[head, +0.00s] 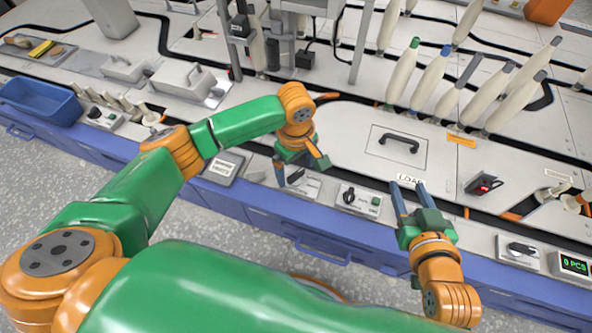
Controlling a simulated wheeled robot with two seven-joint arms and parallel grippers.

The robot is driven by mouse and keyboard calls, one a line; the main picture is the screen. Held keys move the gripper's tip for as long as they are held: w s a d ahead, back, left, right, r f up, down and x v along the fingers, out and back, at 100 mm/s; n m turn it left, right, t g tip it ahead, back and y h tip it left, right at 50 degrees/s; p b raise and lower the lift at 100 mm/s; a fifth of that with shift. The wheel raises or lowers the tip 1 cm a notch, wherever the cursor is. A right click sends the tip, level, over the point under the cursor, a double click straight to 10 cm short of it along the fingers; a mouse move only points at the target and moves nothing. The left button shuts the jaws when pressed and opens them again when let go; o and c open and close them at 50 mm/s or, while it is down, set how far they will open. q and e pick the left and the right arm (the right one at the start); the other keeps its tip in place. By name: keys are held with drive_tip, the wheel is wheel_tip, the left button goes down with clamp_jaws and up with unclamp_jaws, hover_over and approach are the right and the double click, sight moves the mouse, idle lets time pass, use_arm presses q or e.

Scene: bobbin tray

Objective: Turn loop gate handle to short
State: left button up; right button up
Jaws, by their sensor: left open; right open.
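My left gripper (300,169) is open, with its fingers pointing down over a small light plate (306,188) at the front of the bench. A dark handle-like part (296,175) shows between its fingers. It may be the loop gate handle, but the gripper partly hides it and I cannot tell its setting or whether the fingers touch it. My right gripper (408,191) is open and empty, with its blue fingers pointing toward the LOAD label (411,179).
Right of the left gripper is a control box (357,199) with a black knob and green button. A black pull handle (399,138) sits on a panel behind. Pale bobbins (431,80) stand behind at right. A knob box (518,251) and counter (574,264) are front right.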

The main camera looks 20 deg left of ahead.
use_arm(q)
drive_tip(key=shift+f, duration=0.5)
use_arm(e)
drive_tip(key=r, duration=0.1)
drive_tip(key=w+r+t, duration=0.1)
drive_tip(key=a+r+t, duration=0.1)
drive_tip(key=r, duration=0.1)
drive_tip(key=shift+w+y, duration=0.3)
drive_tip(key=shift+y, duration=0.1)
use_arm(q)
drive_tip(key=shift+c, duration=0.2)
